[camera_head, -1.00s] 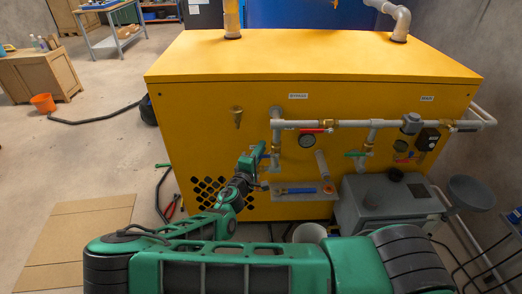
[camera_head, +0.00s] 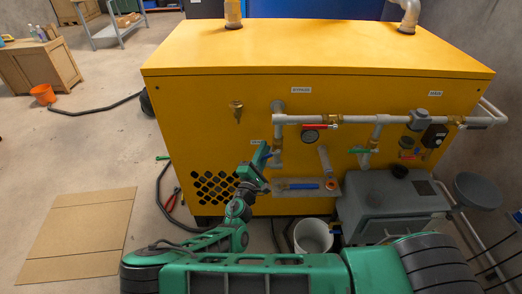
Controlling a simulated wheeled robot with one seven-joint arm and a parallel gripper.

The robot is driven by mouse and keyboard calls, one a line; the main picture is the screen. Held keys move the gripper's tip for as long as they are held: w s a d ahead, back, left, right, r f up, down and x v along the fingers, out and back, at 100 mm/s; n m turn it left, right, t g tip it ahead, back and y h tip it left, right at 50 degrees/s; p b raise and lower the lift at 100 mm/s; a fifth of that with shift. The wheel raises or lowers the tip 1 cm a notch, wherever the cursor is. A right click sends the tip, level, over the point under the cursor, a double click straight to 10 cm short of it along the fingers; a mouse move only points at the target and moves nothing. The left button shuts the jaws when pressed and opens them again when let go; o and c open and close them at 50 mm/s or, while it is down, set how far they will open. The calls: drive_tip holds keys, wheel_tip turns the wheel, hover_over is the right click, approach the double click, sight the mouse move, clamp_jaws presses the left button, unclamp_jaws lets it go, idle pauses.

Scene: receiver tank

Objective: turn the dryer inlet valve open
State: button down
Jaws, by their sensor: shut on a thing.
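A valve with a blue lever (camera_head: 262,153) sits at the left end of the grey pipework on the yellow cabinet's front. The lever stands steeply, slightly tilted. My gripper (camera_head: 258,167) is shut on this lever, reaching it from below and left. My gripper and wrist hide part of the lever and valve body. The small label above it is partly hidden and too small to read, so I cannot confirm which valve it names.
Nearby are a red-handled valve (camera_head: 318,126), a green-handled valve (camera_head: 358,151) and a lower horizontal blue handle (camera_head: 300,186). A grey box (camera_head: 392,205) and a white bucket (camera_head: 313,236) stand in front of the yellow cabinet (camera_head: 200,115). A black hose (camera_head: 165,205) lies left.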

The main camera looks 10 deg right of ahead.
drive_tip(key=shift+d, duration=0.2)
drive_tip(key=c, duration=1.7)
unclamp_jaws()
drive_tip(key=shift+c, duration=0.2)
drive_tip(key=shift+a, duration=0.1)
drive_tip(key=shift+s+a, duration=0.1)
drive_tip(key=shift+s, duration=0.1)
drive_tip(key=v, duration=1)
drive_tip(key=shift+s+f, duration=0.15)
